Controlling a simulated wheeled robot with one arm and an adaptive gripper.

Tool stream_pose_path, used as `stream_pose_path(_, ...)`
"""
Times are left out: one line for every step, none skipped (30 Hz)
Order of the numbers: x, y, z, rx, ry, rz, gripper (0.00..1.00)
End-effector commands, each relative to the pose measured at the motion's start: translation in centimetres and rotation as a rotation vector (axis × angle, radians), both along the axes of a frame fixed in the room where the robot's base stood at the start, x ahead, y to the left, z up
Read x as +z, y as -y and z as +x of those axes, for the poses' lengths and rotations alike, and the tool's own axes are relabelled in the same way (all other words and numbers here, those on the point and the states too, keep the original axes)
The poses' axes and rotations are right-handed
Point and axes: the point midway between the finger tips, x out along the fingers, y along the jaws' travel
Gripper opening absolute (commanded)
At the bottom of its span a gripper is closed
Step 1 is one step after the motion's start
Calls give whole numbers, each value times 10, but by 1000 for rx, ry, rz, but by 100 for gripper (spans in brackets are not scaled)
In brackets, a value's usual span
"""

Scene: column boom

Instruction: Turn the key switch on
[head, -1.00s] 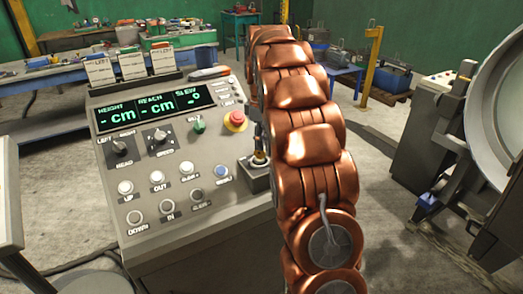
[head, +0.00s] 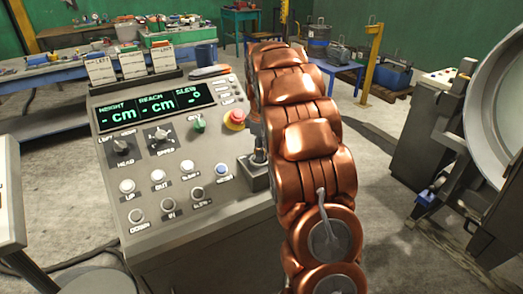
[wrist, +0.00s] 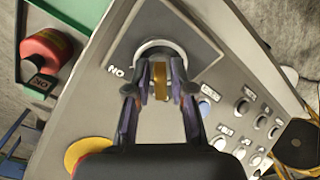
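The key switch is in a small grey box (head: 254,177) at the right edge of the sloped control panel (head: 230,205). In the wrist view its round pale collar (wrist: 160,50) sits on a dark plate with an upside-down "ON" label to the left. A brass key (wrist: 178,82) stands out from it. My gripper (wrist: 164,85) has one finger on each side of the key, close to it. I cannot tell whether both fingers press on it. In the head view my gripper (head: 259,150) is over the switch box, partly hidden by my copper-coloured arm.
A red emergency stop (head: 235,119), a green knob (head: 199,125) and several buttons are on the panel beside my arm. A display (head: 155,107) shows dashes. A red object (wrist: 47,48) appears at the wrist view's upper left. A large round machine (head: 495,110) stands at the right.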

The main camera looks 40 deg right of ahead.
Motion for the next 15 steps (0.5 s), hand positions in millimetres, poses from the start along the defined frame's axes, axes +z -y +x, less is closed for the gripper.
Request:
stream_pose_path(0,0,0,0,0,0,15)
stream_pose_path(0,0,0,0,0,0,11)
stream_pose_path(0,0,0,0,0,0,7)
stream_pose_path(0,0,0,0,0,0,4)
stream_pose_path(0,0,0,0,0,0,1)
stream_pose_path(0,0,0,0,0,0,0)
stream_pose_path(0,0,0,0,1,-1,0)
stream_pose_path(0,0,0,0,1,-1,0)
stream_pose_path(0,0,0,0,1,-1,0)
stream_pose_path(0,0,0,0,1,-1,0)
stream_pose_path(0,0,0,0,1,-1,0)
stream_pose_path(0,0,0,0,1,-1,0)
stream_pose_path(0,0,0,0,1,-1,0)
stream_pose_path(0,0,0,-1,1,-1,0)
stream_pose_path(0,0,0,-2,1,-1,0)
